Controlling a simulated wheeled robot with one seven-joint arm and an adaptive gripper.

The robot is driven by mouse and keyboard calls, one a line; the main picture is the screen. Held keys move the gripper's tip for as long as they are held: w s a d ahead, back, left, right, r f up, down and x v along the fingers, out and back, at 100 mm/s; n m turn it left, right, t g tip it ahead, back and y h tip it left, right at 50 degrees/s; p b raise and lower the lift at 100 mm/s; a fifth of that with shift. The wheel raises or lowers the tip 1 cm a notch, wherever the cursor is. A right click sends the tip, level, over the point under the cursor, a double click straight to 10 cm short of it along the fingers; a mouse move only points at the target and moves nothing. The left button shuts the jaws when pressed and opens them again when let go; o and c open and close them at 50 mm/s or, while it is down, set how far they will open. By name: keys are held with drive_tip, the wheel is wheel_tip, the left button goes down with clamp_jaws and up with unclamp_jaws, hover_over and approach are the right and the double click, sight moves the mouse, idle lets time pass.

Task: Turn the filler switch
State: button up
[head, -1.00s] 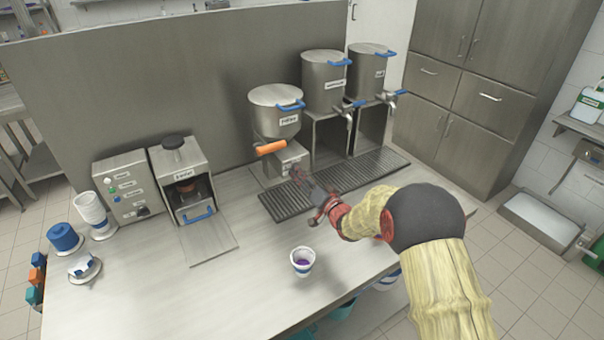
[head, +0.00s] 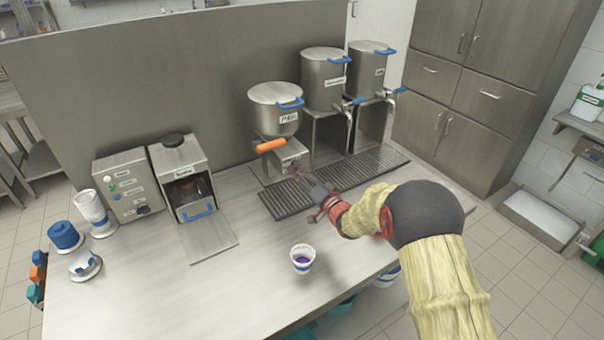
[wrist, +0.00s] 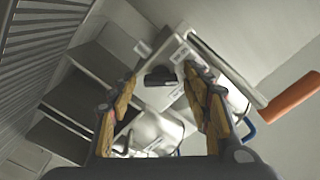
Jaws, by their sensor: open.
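The filler is a steel hopper (head: 274,108) with a blue lid handle and an orange lever (head: 271,146), above a box-like base (head: 288,155) with a label. In the wrist view, a small black knob (wrist: 158,77), which looks like the filler switch, sits on a pale panel between my fingers. My gripper (head: 297,171) is in front of the filler base, low over the drip grate, and hides the switch in the head view. In the wrist view my gripper (wrist: 161,72) is open, with a finger on each side of the knob. Contact cannot be told.
The orange lever (wrist: 290,103) is close on the right in the wrist view. A drip grate (head: 288,203) lies below my gripper. Two steel urns (head: 326,85) with taps stand to the right. A cup with purple contents (head: 302,260) stands near the front edge.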

idle(0.3)
drive_tip(key=v, duration=1.2)
drive_tip(key=shift+w, duration=0.1)
